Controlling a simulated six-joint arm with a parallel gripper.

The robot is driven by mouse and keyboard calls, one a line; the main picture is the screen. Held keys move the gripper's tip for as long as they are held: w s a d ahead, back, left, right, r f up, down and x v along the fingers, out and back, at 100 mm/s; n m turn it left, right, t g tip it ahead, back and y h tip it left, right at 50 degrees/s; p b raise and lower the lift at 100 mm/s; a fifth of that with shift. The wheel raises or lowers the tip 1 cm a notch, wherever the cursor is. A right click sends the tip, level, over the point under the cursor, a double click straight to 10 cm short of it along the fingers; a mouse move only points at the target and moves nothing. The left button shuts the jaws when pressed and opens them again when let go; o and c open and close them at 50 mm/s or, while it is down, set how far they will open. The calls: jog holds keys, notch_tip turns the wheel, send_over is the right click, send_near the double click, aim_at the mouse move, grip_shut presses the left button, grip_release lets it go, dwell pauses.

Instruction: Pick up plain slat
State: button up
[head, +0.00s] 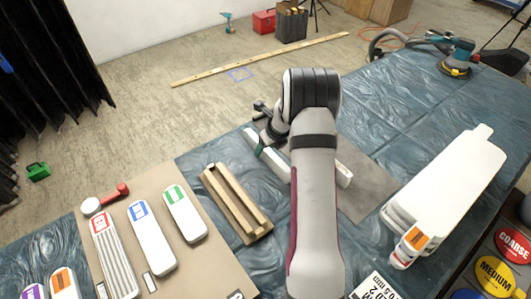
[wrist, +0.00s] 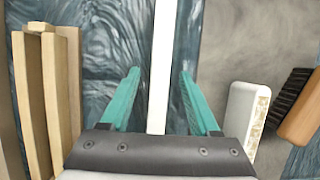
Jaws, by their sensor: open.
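The plain slat is a long, narrow white strip (head: 272,164) on the blue covered table, partly hidden by my arm in the head view. In the wrist view the slat (wrist: 161,62) runs from the top edge down between my fingers. My gripper (wrist: 160,72) is open, with one teal finger on each side of the slat and a gap on both sides. Neither finger visibly touches it. In the head view my gripper (head: 262,145) is at the slat's far part, mostly behind my wrist. The height of the fingertips over the slat is hard to tell.
A wooden cradle (head: 236,204) lies left of the slat. A white block (wrist: 246,115) and a wooden-backed brush (wrist: 300,104) lie to the right on a grey mat. Labelled white pieces (head: 150,238) lie on a tan board at left. A large white stack (head: 440,185) stands at right.

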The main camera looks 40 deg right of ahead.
jog(key=shift+w+f, duration=0.15)
jog(key=shift+f, duration=0.2)
grip_shut()
jog(key=shift+r, duration=0.15)
